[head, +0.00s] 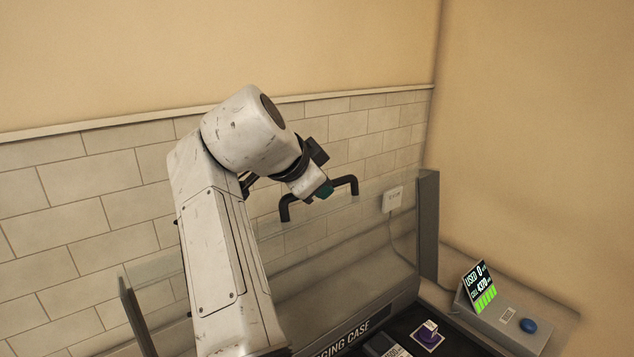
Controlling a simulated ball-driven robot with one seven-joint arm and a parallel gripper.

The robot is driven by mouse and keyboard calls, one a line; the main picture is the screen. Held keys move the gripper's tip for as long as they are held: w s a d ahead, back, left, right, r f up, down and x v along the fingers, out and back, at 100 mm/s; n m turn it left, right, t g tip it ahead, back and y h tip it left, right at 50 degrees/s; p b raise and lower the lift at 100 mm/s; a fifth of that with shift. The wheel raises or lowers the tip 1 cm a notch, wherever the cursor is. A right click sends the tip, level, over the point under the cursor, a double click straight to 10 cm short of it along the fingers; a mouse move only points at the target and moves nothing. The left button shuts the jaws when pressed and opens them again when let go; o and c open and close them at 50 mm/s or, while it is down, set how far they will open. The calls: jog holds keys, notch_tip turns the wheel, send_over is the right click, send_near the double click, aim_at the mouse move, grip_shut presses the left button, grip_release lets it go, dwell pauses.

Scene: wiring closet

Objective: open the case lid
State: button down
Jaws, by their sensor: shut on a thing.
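The case (385,308) is at the bottom of the head view, with "GING CASE" readable on its front or rim. Its clear lid (345,245) stands raised and tilted up, with a grey side edge (428,230) at the right. A black bar handle (350,182) is near the lid's upper edge. My gripper (322,191) is shut on the handle at its middle. The fingertips are small and partly hidden by the wrist. My arm hides the left part of the lid and case.
Inside the case are a purple item with a white tag (428,336) and a grey device (384,346). To the right stand a lit display (479,286) and a blue button (528,326). A tiled wall with a white box (392,199) is close behind the lid.

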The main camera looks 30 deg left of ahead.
jog(key=shift+s+f, duration=0.1)
jog(key=shift+f, duration=0.55)
jog(key=c, duration=1.2)
grip_release()
jog(key=shift+a, duration=0.1)
jog(key=shift+o, duration=0.5)
jog(key=shift+r, duration=0.2)
jog(key=shift+r, duration=0.15)
jog(key=b+v, duration=0.3)
jog(key=v, duration=0.7)
jog(key=shift+s+r, duration=0.15)
jog(key=shift+r, duration=0.15)
